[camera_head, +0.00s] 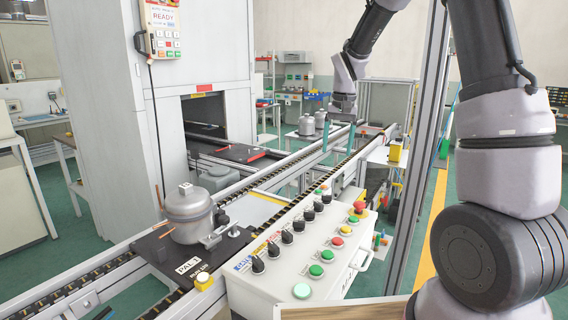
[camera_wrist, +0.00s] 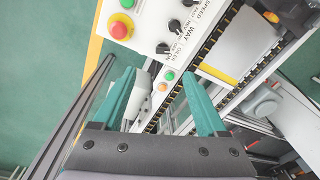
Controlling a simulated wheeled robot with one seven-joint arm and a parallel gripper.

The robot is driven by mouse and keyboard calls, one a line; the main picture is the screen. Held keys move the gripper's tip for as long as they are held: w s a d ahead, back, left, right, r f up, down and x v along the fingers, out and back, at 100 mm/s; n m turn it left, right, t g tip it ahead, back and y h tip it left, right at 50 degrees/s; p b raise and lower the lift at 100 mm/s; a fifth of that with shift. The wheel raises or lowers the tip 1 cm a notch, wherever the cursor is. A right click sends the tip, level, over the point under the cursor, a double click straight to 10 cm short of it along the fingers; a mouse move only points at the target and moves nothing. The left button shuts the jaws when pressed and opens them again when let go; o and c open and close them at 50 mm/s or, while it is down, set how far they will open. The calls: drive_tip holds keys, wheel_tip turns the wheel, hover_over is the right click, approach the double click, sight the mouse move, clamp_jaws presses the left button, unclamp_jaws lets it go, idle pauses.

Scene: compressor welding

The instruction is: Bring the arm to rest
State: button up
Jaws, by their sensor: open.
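My gripper (camera_head: 338,145) hangs over the far part of the conveyor line, fingers pointing down, in the head view. In the wrist view its two teal fingers (camera_wrist: 158,80) stand wide apart with nothing held between them. My arm comes down from the upper right of the head view.
A grey compressor (camera_head: 190,212) sits on a dark pallet (camera_head: 160,248) on the near conveyor. A control box (camera_head: 335,262) with knobs and buttons stands beside it; its red button (camera_wrist: 121,27) shows in the wrist view. A metal post (camera_head: 421,130) rises near my arm.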

drive_tip(key=s+d+r+t+y, duration=0.1)
drive_tip(key=s+d+r+t, duration=0.25)
drive_tip(key=s+r, duration=0.95)
drive_tip(key=s+d+r+m+t, duration=0.1)
drive_tip(key=s+r+t, duration=0.1)
drive_tip(key=s, duration=1.1)
drive_tip(key=shift+s+d+r+t, duration=0.15)
drive_tip(key=shift+r+t, duration=0.2)
